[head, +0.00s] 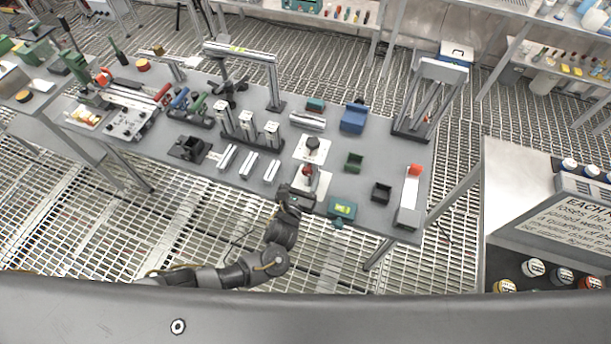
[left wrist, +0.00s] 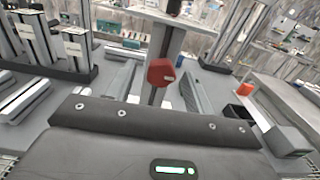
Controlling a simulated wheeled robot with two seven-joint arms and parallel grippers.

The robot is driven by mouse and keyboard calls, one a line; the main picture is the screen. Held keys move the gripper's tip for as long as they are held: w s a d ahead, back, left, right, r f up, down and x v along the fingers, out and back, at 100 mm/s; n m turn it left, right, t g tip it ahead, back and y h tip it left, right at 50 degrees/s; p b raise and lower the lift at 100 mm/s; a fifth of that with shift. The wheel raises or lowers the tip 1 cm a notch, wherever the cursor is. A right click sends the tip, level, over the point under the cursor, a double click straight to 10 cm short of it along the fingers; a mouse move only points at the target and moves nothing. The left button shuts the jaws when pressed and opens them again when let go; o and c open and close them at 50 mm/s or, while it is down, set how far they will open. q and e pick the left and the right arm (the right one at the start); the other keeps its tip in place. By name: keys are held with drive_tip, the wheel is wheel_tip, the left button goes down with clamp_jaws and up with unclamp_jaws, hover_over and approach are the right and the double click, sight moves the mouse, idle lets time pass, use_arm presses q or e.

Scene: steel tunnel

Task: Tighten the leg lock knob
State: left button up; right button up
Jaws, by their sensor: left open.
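A red faceted knob (head: 307,170) stands on a pale plate near the front edge of the grey workbench. In the left wrist view the red knob (left wrist: 161,72) is straight ahead, in front of a grey upright post. A black knob (head: 313,144) sits on a white plate just behind it. I cannot tell from a label which one is the leg lock knob. My left gripper (head: 297,190) is just in front of the red knob, open and apparently apart from it. My right gripper is out of view.
A green-teal box (head: 343,209) and a small black bin (head: 381,193) stand right of the gripper. Short metal posts (head: 248,127) stand at left on the workbench (head: 330,178), with flat bars (head: 248,165) before them. A metal frame (head: 430,98) rises at the right.

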use_arm(q)
drive_tip(key=b+v, duration=0.1)
drive_tip(key=v, duration=0.9)
drive_tip(key=shift+s+b, duration=0.4)
drive_tip(key=shift+a, duration=0.1)
